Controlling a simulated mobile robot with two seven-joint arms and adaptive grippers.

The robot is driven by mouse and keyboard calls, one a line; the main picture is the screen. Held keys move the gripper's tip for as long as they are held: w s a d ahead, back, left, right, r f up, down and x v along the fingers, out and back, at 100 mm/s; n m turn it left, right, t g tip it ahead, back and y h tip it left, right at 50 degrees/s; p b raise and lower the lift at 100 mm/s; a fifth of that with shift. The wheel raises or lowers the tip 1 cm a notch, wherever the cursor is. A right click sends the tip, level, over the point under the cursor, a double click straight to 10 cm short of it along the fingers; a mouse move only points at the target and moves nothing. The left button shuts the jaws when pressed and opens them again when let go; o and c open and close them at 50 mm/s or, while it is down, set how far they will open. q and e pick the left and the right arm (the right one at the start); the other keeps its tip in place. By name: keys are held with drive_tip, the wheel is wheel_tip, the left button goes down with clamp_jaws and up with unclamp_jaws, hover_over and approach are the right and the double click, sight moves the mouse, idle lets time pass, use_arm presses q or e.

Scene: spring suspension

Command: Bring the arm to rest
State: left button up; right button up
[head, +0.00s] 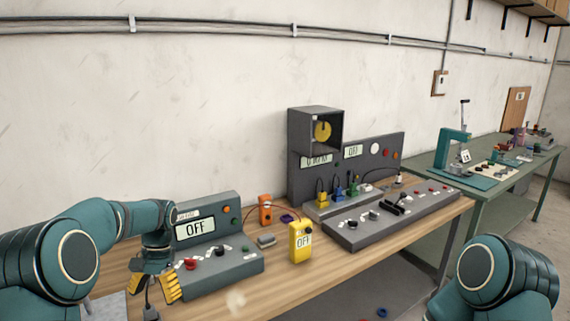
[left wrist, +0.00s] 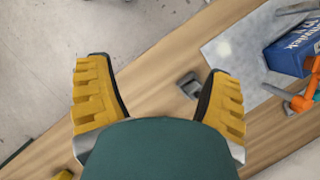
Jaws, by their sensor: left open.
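My left arm comes in from the left, bent at the elbow with its forearm over the wooden bench (head: 330,282). My left gripper (head: 154,287) has yellow ribbed fingers. It points down in front of the left grey console (head: 225,262), which shows OFF. In the left wrist view the gripper (left wrist: 159,64) has its fingers wide apart with nothing held between them. A small grey block-like part (left wrist: 188,86) lies on the bench below, near the right-hand finger. Of my right arm only a link shows at the lower right; its gripper is out of view.
A yellow meter (head: 300,243) reading OFF and an orange device (head: 265,210) stand mid-bench. A larger grey console (head: 395,217) and panel (head: 372,158) stand right. A green bench (head: 500,182) lies beyond.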

use_arm(q)
drive_tip(key=s+d+f+t+h+b, duration=0.1)
drive_tip(key=s+d+f, duration=0.1)
drive_tip(key=d+f, duration=0.45)
drive_tip(key=s+d+f+t+h, duration=0.1)
drive_tip(key=s+d+f+h, duration=0.15)
drive_tip(key=f, duration=0.75)
drive_tip(key=s+d+f+n+t, duration=0.2)
drive_tip(key=s+d+f, duration=0.3)
drive_tip(key=s, duration=0.3)
drive_tip(key=s+d+f+n+t+h+b, duration=0.1)
drive_tip(key=s+d+f+n+t, duration=0.1)
drive_tip(key=s+d+f, duration=0.3)
drive_tip(key=s+d, duration=0.2)
drive_tip(key=s, duration=0.1)
drive_tip(key=shift+s, duration=0.2)
use_arm(e)
drive_tip(key=shift+s+a+f, duration=0.1)
drive_tip(key=shift+s+f, duration=0.05)
drive_tip(key=shift+f, duration=0.5)
drive_tip(key=shift+s+f, duration=0.15)
drive_tip(key=shift+f, duration=0.45)
